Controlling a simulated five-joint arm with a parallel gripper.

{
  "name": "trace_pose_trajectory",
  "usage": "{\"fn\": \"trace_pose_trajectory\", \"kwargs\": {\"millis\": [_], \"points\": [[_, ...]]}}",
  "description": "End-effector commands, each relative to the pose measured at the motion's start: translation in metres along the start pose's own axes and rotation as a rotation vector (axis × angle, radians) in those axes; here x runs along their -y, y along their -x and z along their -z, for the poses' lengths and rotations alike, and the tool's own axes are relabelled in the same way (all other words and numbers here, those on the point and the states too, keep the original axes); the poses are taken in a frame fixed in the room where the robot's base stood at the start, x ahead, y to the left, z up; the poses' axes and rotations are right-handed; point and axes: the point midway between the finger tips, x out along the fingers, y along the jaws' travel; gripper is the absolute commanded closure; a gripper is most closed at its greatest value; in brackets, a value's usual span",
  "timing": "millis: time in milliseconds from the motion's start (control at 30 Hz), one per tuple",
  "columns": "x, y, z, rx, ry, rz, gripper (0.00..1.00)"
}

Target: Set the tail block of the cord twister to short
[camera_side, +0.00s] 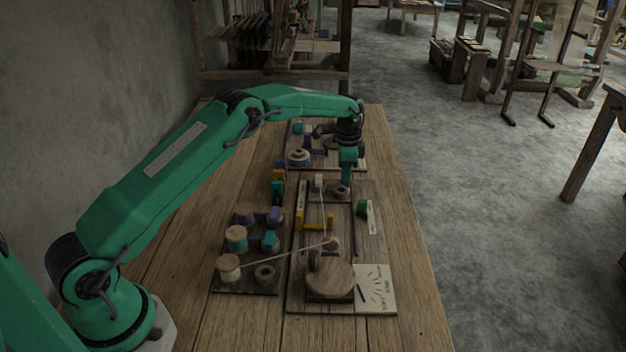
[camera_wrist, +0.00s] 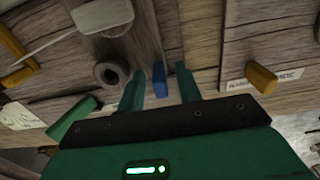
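The cord twister's long wooden board (camera_side: 295,292) lies along the table, with a round wooden wheel (camera_side: 331,277) at its near end and a pale cord running up it. A green block (camera_side: 362,208) sits beside a pale label strip on its right side; it also shows in the wrist view (camera_wrist: 73,120). I cannot tell for sure which part is the tail block, nor read its setting. My gripper (camera_side: 344,186) points down over the board's far end. In the wrist view my gripper (camera_wrist: 159,95) is open, with a small blue block (camera_wrist: 158,75) between its fingers, apart from both.
A dark round wooden ring (camera_wrist: 111,71) lies left of my fingers. An orange block (camera_wrist: 262,78) sits on a lettered label at right. A spool rack (camera_side: 222,289) stands left of the twister. A marked pale card (camera_side: 380,300) lies near the wheel. The table's right strip is bare.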

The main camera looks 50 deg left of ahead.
Motion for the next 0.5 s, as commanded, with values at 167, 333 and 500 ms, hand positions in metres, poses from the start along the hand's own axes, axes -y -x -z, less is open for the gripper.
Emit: {"fn": "trace_pose_trajectory", "kwargs": {"millis": [167,333,500], "points": [[-0.0001,0.0000,0.0000,0.000,0.000,0.000,0.83],[0.0000,0.0002,0.0000,0.000,0.000,0.000,1.00],[-0.0005,0.0004,0.0000,0.000,0.000,0.000,1.00]]}}
